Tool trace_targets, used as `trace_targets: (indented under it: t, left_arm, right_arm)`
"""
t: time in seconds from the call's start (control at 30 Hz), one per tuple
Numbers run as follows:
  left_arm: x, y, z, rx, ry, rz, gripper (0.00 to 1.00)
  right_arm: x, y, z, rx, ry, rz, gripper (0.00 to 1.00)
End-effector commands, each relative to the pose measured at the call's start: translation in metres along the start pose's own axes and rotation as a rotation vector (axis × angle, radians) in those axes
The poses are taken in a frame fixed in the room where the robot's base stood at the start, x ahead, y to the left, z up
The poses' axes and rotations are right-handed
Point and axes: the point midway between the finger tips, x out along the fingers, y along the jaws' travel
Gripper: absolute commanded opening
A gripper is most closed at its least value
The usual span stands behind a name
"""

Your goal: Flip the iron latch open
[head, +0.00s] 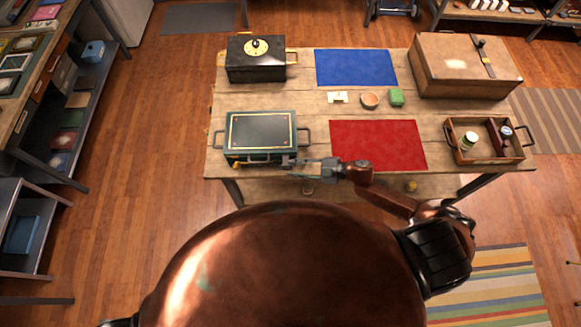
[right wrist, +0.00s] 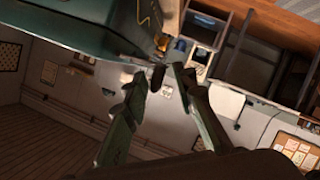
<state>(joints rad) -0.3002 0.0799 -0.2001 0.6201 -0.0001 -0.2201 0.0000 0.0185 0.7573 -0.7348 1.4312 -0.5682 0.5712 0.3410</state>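A dark green box (head: 260,130) with a gold-lined lid and dark side handles stands at the table's front left. It also fills the upper left of the right wrist view (right wrist: 75,28). My right gripper (head: 288,162) is at the box's front right corner. In the right wrist view its two fingers (right wrist: 158,80) stand apart. A small dark piece between the tips may be the iron latch; I cannot tell. A brass-coloured fitting (right wrist: 160,42) shows on the box beyond them. The latch is not clear in the head view. My left gripper is out of view.
The table (head: 305,120) also holds a black box with a dial (head: 256,60), a blue mat (head: 356,68), a red mat (head: 378,145), a wooden chest (head: 465,65) with a dark strap, and a divided tray (head: 487,142). Small items lie mid-table. A shelf unit (head: 85,100) stands left.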

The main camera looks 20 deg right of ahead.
Motion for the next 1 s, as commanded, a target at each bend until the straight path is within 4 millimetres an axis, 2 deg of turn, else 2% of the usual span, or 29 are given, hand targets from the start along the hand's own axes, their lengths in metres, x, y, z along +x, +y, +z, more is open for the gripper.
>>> trace_targets:
  t: [0.7, 1.0]
  left_arm:
    - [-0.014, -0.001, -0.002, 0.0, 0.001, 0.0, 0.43]
    - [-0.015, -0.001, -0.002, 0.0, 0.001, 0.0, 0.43]
  right_arm:
    - [-0.048, 0.006, 0.001, 0.0, -0.001, 0.0, 0.25]
    - [-0.053, 0.007, 0.001, 0.0, 0.001, 0.0, 0.25]
